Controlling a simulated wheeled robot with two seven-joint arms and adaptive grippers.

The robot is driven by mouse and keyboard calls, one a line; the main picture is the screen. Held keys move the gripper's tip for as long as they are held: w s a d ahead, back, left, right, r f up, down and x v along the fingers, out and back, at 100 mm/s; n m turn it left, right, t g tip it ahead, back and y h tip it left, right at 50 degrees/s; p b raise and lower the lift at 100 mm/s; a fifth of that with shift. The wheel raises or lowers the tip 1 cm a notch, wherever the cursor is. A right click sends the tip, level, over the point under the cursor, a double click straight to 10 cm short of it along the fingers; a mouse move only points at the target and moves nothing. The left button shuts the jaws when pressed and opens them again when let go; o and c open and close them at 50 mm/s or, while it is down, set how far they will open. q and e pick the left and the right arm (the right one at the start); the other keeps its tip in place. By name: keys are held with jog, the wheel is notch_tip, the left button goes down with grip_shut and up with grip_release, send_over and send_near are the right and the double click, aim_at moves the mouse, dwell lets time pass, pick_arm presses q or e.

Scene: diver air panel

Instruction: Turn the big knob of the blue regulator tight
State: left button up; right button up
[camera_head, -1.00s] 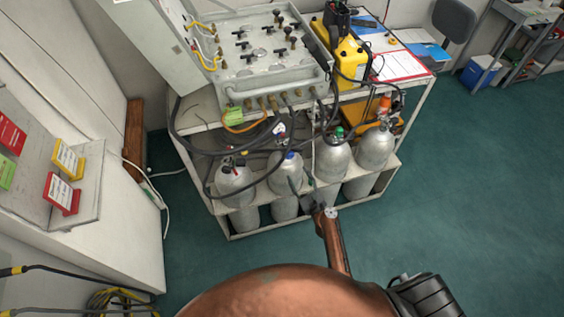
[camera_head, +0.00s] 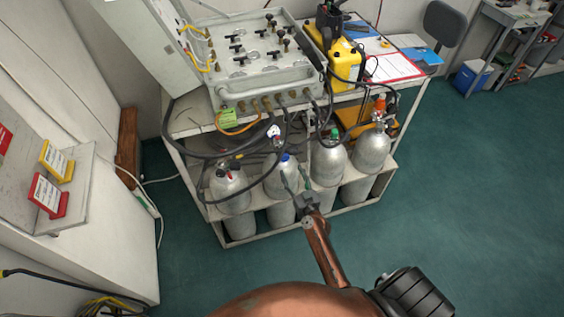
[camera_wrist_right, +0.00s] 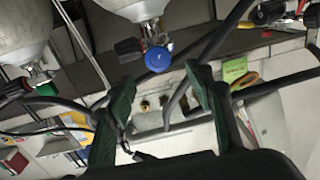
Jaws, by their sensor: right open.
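The blue knob (camera_head: 285,157) sits on top of the second gas cylinder from the left (camera_head: 282,180), on the cart's lower shelf. In the right wrist view, this round blue knob (camera_wrist_right: 158,59) shows face-on, just beyond and between the tips of my right gripper (camera_wrist_right: 160,78). That gripper is open, with its green fingers apart and nothing between them. In the head view my right gripper (camera_head: 300,188) is at the front of the same cylinder, just right of and below the knob. I cannot tell whether it touches the cylinder. My left gripper is not in view.
Neighbouring cylinders stand close on both sides, one with a red part (camera_head: 229,175) and one with a green knob (camera_head: 335,134). Dark hoses (camera_head: 205,150) loop around the cylinder tops. The control panel (camera_head: 262,60) stands above. Green floor (camera_head: 450,180) on the right is clear.

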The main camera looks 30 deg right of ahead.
aim_at(286, 159)
jog(key=w, duration=0.2)
jog(key=w+d, duration=0.1)
jog(key=w, duration=0.4)
jog(key=shift+w+d+b, duration=0.15)
jog(key=shift+d+b, duration=0.2)
